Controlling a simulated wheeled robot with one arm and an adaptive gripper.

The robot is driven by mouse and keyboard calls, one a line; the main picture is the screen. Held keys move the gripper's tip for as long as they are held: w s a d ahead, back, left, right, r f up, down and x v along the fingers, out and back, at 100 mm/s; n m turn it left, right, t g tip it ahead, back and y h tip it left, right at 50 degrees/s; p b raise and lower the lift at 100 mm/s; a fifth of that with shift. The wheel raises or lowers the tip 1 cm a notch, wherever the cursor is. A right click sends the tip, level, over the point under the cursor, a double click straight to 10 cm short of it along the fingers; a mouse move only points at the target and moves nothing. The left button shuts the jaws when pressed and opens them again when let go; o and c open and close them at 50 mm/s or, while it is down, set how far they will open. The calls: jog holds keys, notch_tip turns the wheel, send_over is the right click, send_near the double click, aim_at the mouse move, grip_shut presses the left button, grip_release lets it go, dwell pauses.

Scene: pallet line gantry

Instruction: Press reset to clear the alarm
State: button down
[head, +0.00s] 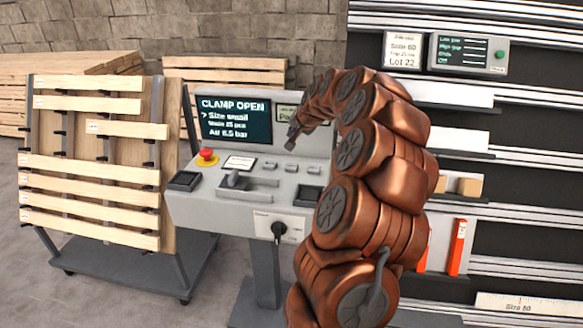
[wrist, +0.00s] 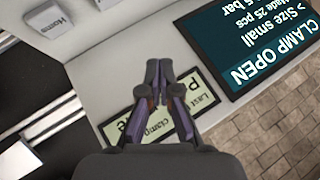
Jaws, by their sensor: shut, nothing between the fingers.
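A grey console (head: 190,205) carries a screen (head: 236,120) reading "CLAMP OPEN", "Size small" and an air reading. Three small grey buttons (head: 290,167) sit below it; their labels are too small to read here. In the wrist view one button (wrist: 52,22) reads "Home", and part of another (wrist: 105,4) shows at the top edge. I cannot make out which is reset. My gripper (head: 293,131) is shut and empty above the console, in front of the "Last clamp" label (head: 287,113). The wrist view shows its closed fingertips (wrist: 158,64) over that label, apart from the buttons.
A red stop button (head: 207,155), a lever (head: 234,180) and a black rotary switch (head: 278,231) are on the console. A slatted rack (head: 90,190) stands left. Shelving with a small panel and green button (head: 499,55) stands right, partly behind my arm.

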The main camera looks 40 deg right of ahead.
jog(key=b, duration=0.2)
send_over(293, 167)
notch_tip(293, 167, down, 7)
jog(key=shift+d+f, duration=0.1)
jog(key=shift+f, duration=0.85)
jog(key=shift+f, duration=0.1)
dwell(1.0)
jog(key=shift+w+f+b, duration=0.1)
jog(key=shift+f+b, duration=0.2)
jog(key=shift+b, duration=0.15)
jog(key=shift+f, duration=0.45)
dwell(0.7)
jog(key=shift+r, duration=0.9)
